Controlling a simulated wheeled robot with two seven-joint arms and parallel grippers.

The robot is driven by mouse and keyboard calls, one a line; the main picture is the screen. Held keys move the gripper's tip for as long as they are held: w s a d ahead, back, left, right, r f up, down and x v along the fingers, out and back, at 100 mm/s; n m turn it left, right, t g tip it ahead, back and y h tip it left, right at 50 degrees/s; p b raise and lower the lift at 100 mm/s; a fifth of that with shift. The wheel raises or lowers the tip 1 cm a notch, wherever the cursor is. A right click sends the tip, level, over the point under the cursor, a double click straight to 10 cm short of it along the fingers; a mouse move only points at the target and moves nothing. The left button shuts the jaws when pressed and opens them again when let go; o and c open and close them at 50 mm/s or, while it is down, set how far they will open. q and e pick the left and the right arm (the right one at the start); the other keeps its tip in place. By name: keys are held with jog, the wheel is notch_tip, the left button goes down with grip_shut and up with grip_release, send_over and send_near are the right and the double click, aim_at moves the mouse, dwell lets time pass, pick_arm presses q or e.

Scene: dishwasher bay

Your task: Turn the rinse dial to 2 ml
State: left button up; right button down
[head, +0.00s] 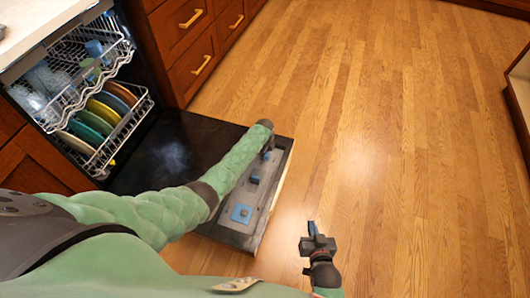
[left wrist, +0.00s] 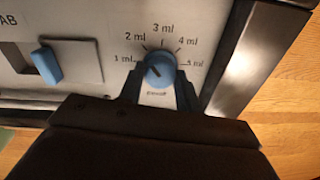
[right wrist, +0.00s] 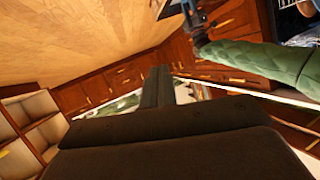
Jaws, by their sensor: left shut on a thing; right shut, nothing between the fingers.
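The blue rinse dial (left wrist: 160,70) sits on the pale dispenser panel in the left wrist view, with printed marks from 1 ml to 5 ml around it. Its dark pointer line slants to the upper left, seemingly between 1 ml and 2 ml; the exact setting is hard to tell. My left gripper (left wrist: 159,92) is shut on the dial, one finger on each side. In the head view my left arm covers much of this spot. My right gripper (head: 315,238) is shut and empty over the floor, to the right of the door; its closed fingers show in the right wrist view (right wrist: 157,86).
The dishwasher door (head: 175,150) is folded down open. A blue tab (left wrist: 47,66) sits left of the dial, and a blue square (head: 241,213) lies nearer on the panel. Racks with coloured plates (head: 97,120) stand inside at the left. The wooden floor (head: 400,130) is clear.

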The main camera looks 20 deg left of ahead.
pick_arm(q)
jog(key=shift+a+n, duration=0.15)
jog(key=shift+n, duration=0.15)
pick_arm(e)
jog(key=shift+g, duration=0.6)
jog(key=s+f, duration=0.1)
jog(key=f, duration=0.1)
jog(key=s+f, duration=0.1)
jog(key=shift+s+d+f, duration=0.1)
jog(key=shift+s+f, duration=0.05)
jog(key=shift+f, duration=0.25)
pick_arm(q)
jog(key=o, duration=1)
jog(key=shift+r, duration=0.35)
jog(key=shift+r+p, duration=0.55)
jog(key=shift+r, duration=0.35)
notch_tip(320, 180, up, 4)
jog(key=shift+s+r+p, duration=0.15)
jog(key=shift+r+p, duration=0.05)
jog(key=shift+p, duration=0.4)
jog(key=shift+r, duration=0.45)
pick_arm(e)
jog(key=s+d+f+g, duration=0.1)
jog(key=s+f+g, duration=0.3)
jog(key=s+f, duration=0.4)
jog(key=shift+f+h, duration=0.15)
jog(key=shift+h, duration=0.25)
